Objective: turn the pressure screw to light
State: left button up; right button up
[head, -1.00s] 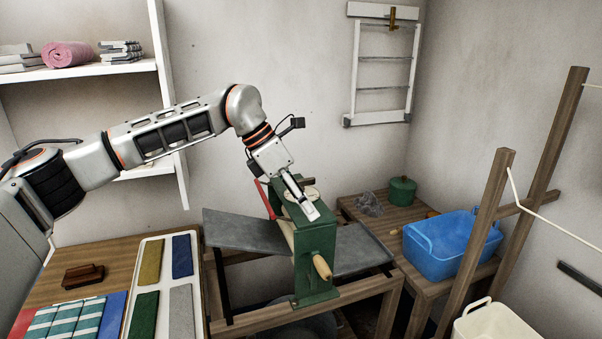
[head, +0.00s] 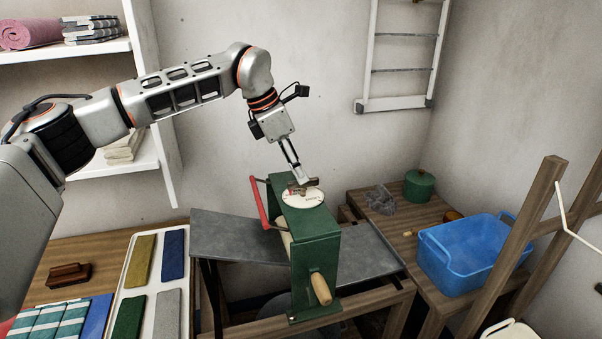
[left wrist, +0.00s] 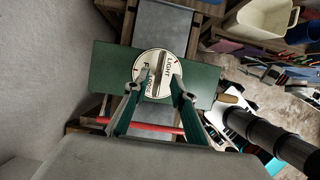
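The green mangle (head: 318,238) stands on a frame with grey boards at both sides. On its top is a round cream dial (head: 304,200) with the brown bar of the pressure screw (head: 297,188) across it. In the left wrist view the dial (left wrist: 166,93) reads LIGHT on the right of the bar (left wrist: 159,77); the word on the left is partly hidden. Which mark the bar points to is unclear. My left gripper (head: 302,178) is over the screw, pointing down. Its two fingers (left wrist: 160,83) are apart, one on each side of the bar, with visible gaps. My right gripper is out of view.
A wooden crank handle (head: 321,288) sticks out of the mangle's front, and a red lever (head: 259,205) is at its left. A blue tub (head: 470,255) and a green pot (head: 419,186) stand on the right table. A tray of cloths (head: 124,290) lies at left.

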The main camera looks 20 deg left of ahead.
pick_arm(q)
jog(key=shift+x, duration=1.2)
jog(key=shift+w, duration=0.1)
grip_shut()
